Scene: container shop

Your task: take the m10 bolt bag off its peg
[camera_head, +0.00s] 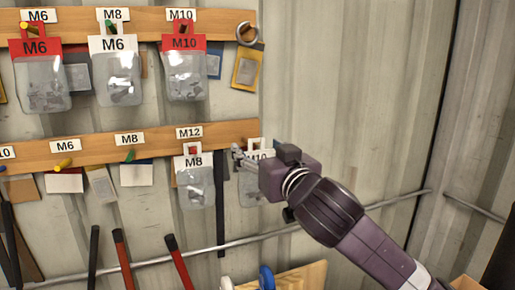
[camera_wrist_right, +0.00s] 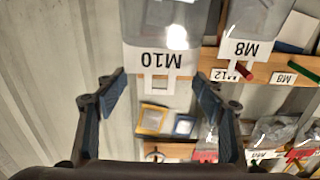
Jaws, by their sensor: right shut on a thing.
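An M10 bag with a white header and a clear pouch (camera_head: 250,191) is at the right end of the lower rail, partly hidden by my right gripper. In the right wrist view the M10 bag (camera_wrist_right: 160,60) appears upside down, its white hanger loop between the fingers. No peg shows through the loop there. My right gripper (camera_head: 240,156) is shut on this bag at its header; its fingers also show in the right wrist view (camera_wrist_right: 158,95). Another M10 bag with a red header (camera_head: 184,76) hangs on the upper rail. My left gripper is not in view.
An M8 bag (camera_head: 195,184) hangs just left of the held bag, under the M12 label. The lower wooden rail (camera_head: 95,150) carries coloured pegs. Dark and red-handled tools (camera_head: 176,258) hang below. The corrugated wall (camera_head: 340,90) to the right is bare.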

